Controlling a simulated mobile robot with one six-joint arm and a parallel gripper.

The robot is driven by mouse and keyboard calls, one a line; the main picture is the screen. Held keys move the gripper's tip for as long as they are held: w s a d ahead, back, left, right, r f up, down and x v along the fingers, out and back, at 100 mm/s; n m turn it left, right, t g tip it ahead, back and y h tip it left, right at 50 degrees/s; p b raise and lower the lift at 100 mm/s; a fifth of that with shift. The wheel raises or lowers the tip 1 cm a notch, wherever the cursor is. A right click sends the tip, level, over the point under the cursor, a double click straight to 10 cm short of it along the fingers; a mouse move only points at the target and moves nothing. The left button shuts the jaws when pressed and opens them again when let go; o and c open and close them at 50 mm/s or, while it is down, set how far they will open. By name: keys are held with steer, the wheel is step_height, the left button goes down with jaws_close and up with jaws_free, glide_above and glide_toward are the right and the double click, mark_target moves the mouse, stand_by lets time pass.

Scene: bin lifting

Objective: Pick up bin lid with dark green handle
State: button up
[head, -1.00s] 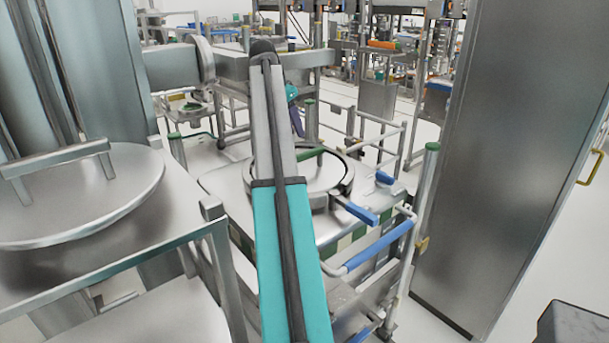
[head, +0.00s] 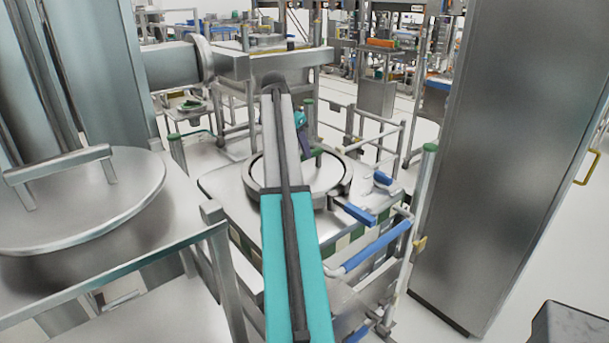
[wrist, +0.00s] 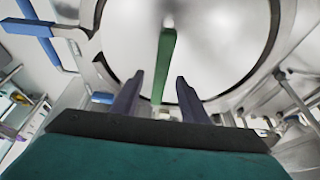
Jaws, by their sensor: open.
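The round metal bin lid (head: 325,178) sits level on a steel bin frame in the middle of the head view, partly hidden behind my arm. Its dark green handle (head: 318,158) shows just right of my arm. In the wrist view the lid (wrist: 215,50) fills the upper middle, and the green handle (wrist: 164,65) runs along its centre toward me. My gripper (wrist: 158,92) is open, and its two purple-grey fingers point at the lid. In that view the handle's near end appears between the fingertips. I cannot tell whether they touch it.
A blue-handled clamp (head: 355,212) sticks out from the lid's rim; another blue lever (head: 382,178) is behind it. A larger metal lid with a grey handle (head: 60,165) stands on a table at left. A tall steel cabinet (head: 490,150) is at right.

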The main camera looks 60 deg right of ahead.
mark_target(305, 160)
steer(key=shift+f, duration=0.1)
steer(key=shift+p+x, duration=1)
steer(key=shift+x, duration=0.75)
steer(key=shift+d+f, duration=0.25)
steer(key=shift+f, duration=0.45)
steer(key=shift+f, duration=0.25)
steer(key=shift+s, duration=0.1)
jaws_close()
steer(key=shift+f, duration=0.1)
stand_by(0.7)
